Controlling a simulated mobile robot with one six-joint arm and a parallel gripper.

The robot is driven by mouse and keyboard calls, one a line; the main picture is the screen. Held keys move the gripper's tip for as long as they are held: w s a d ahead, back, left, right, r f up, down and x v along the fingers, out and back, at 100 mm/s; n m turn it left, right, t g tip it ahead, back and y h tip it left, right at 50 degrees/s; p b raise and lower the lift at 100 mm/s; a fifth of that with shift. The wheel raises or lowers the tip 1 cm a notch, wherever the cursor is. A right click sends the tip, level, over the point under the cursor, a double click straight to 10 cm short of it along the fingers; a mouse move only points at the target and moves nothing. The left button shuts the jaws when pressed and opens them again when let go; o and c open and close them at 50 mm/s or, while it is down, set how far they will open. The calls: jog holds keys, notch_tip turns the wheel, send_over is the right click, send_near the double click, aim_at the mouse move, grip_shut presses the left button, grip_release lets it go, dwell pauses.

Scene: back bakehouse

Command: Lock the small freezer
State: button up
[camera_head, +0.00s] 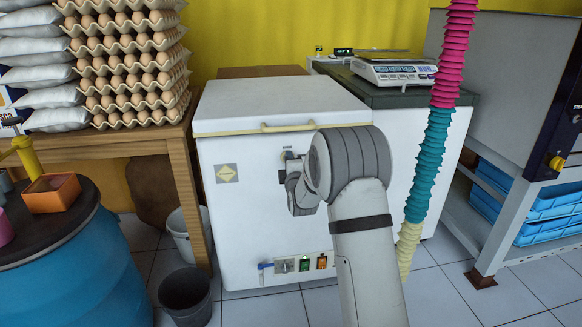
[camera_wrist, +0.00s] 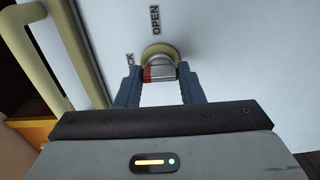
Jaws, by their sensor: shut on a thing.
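The small white freezer (camera_head: 260,230) stands in the middle of the head view with its lid (camera_head: 270,100) down. A cream handle (camera_head: 288,126) runs along the lid's front edge. In the wrist view, a lock knob (camera_wrist: 160,58) with a red patch on its lower left sits in a round cream collar. The word OPEN (camera_wrist: 155,20) is printed above it, and a partly hidden word ending in CK is to its left. My gripper (camera_wrist: 160,76) is shut on the knob, one blue finger on each side. In the head view my arm hides the fingers.
A wooden table (camera_head: 110,147) with egg trays and sacks is to the left. A blue drum (camera_head: 75,270) and two buckets stand in front of it. A coloured hose (camera_head: 440,125) hangs right of my arm. A scale (camera_head: 393,72) stands on the unit behind it.

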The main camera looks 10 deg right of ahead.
dwell(0.4)
jog(key=o, duration=1)
jog(key=shift+s+p, duration=0.85)
jog(key=shift+s, duration=3)
